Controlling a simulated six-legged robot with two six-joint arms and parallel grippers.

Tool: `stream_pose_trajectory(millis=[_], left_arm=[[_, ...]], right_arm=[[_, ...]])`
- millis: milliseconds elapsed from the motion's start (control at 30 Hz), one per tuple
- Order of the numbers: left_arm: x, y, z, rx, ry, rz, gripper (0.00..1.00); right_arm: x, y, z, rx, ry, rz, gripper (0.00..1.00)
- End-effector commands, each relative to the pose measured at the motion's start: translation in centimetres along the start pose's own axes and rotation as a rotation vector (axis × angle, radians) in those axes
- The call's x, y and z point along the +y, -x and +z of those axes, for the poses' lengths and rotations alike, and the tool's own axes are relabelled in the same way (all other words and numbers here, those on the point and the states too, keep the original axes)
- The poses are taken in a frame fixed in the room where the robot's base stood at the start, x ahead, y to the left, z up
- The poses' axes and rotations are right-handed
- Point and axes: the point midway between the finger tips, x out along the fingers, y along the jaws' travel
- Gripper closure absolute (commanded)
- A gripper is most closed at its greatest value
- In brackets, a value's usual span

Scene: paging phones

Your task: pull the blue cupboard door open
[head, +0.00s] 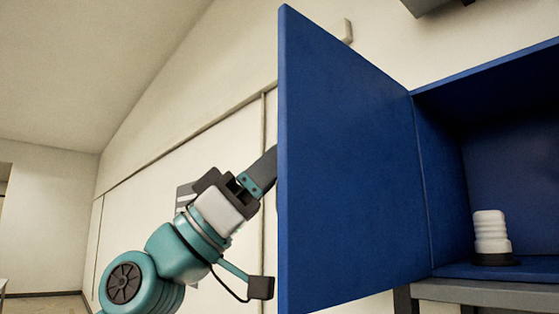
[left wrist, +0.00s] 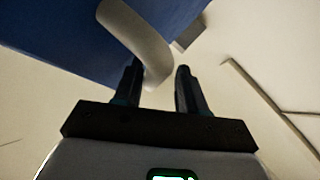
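The blue cupboard door (head: 345,170) stands wide open in the head view, swung out to the left of the blue cupboard (head: 440,190). My left gripper (head: 263,172) is at the door's outer side, and its fingertips are hidden behind the door's edge. In the left wrist view, the door (left wrist: 60,30) fills the upper left, with a pale curved handle (left wrist: 136,35) on it. The handle's lower end lies between the fingers of my left gripper (left wrist: 158,78), close to the left finger. The fingers are apart, with a gap on the right. My right gripper is in neither view.
A white ribbed object with a dark base (head: 490,235) stands inside the cupboard. A grey support (head: 485,293) runs beneath the cupboard. A pale wall (head: 160,165) lies behind my left arm, and the space left of the arm looks clear.

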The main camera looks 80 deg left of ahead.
Motion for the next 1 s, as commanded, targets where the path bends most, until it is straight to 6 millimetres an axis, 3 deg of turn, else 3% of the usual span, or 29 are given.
stream_pose_trajectory(millis=[233,700,1000], left_arm=[[-0.1,1.6,0.0,0.004,-0.001,-0.003,0.59],[0.0,13.3,0.2,0.003,-0.001,-0.002,0.59],[0.0,16.3,0.1,0.000,0.000,0.000,0.59]], right_arm=[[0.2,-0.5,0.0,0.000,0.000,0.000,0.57],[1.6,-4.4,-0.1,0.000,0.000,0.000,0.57],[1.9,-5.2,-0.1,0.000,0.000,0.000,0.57]])
